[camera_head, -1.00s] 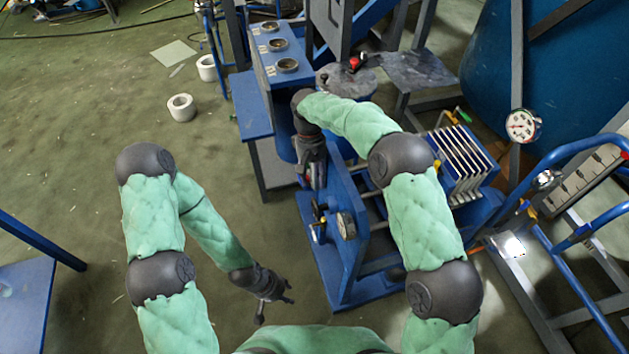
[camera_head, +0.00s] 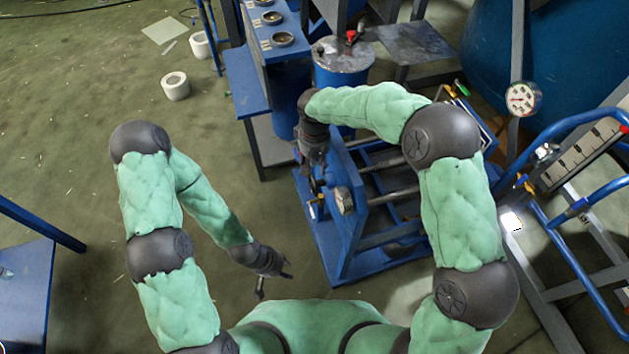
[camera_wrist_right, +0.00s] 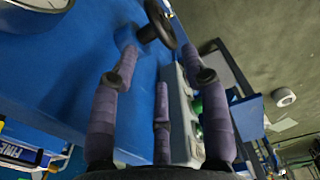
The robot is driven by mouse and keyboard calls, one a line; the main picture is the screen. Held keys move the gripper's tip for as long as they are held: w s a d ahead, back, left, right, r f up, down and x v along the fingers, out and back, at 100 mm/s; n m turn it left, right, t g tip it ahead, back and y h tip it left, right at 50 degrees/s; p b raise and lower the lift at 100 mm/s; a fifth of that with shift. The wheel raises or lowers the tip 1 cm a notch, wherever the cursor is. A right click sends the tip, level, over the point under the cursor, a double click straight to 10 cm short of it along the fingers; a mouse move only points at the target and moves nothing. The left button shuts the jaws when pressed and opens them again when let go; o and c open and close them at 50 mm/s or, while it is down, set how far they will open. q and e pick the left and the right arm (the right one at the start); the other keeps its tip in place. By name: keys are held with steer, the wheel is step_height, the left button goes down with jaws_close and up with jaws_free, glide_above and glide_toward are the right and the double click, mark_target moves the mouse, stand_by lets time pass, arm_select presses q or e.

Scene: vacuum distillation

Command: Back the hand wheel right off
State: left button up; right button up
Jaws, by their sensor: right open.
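The hand wheel (camera_wrist_right: 161,24) is a small black wheel on a short stem by a blue plate, at the top of the right wrist view. In the head view it is small and dark, largely lost behind my right gripper, beside the blue press frame. My right gripper (camera_wrist_right: 160,82) is open and empty. Its purple-grey fingers point towards the wheel, which lies beyond the fingertips and looks apart from them. My right gripper also shows in the head view (camera_head: 315,172), pointing down. My left gripper (camera_head: 276,284) is open and empty, low over the bare floor.
A pressure gauge (camera_head: 343,200) sits on the blue press frame (camera_head: 340,262) close to my right gripper. A blue bench (camera_head: 248,95) and a lidded drum (camera_head: 343,60) stand behind.

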mark_target(315, 181)
step_height(315, 181, down, 10)
steer(key=b, duration=0.3)
jaws_close()
